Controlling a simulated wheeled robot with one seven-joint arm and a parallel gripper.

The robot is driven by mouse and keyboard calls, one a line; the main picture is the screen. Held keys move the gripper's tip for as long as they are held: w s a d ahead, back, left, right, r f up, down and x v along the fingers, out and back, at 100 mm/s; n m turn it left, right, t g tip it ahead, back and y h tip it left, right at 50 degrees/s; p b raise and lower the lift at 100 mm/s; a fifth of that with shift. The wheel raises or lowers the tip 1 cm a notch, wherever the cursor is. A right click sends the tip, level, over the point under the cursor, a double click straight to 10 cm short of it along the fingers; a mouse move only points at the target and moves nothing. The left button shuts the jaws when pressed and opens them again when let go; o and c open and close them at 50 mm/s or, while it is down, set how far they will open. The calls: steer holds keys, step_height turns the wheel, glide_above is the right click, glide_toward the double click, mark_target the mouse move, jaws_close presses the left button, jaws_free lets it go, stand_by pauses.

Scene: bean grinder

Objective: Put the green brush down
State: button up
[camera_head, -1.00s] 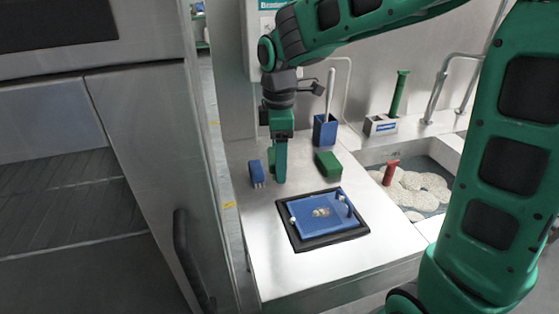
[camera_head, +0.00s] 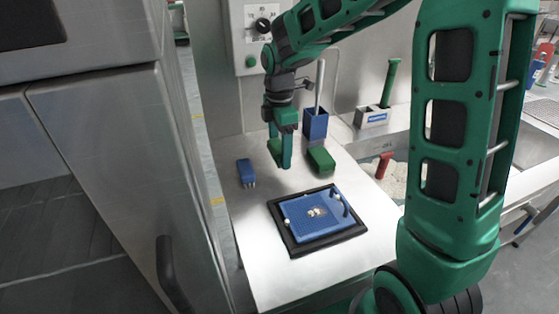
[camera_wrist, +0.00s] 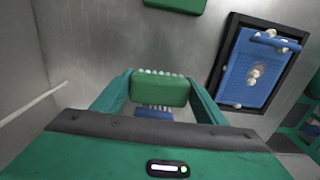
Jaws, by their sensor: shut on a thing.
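My gripper (camera_head: 282,158) is shut on the green brush (camera_wrist: 159,90), a small block with pale bristles along one edge in the wrist view. It sits between the two green fingers. In the head view the brush (camera_head: 274,148) is hard to separate from the fingers, which are the same green. My gripper is over the back of the steel counter (camera_head: 250,235), between a blue brush (camera_head: 246,172) and a green block (camera_head: 320,160). Whether the held brush touches the counter I cannot tell.
A black-framed tray (camera_head: 290,245) with a blue plate (camera_head: 312,213) lies in front. A blue holder (camera_head: 315,124) stands behind the green block. A caddy (camera_head: 372,115) with a green handle is at the back, near the sink with a red object (camera_head: 383,165). Bare counter surrounds the tray.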

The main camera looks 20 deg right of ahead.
steer(key=shift+w+d+f, duration=0.3)
steer(key=shift+d+f, duration=0.05)
steer(key=shift+d, duration=0.05)
steer(key=shift+f, duration=1.9)
steer(key=shift+f, duration=0.1)
steer(key=o, duration=1.3)
step_height(320, 180, up, 12)
steer(key=shift+r, duration=0.1)
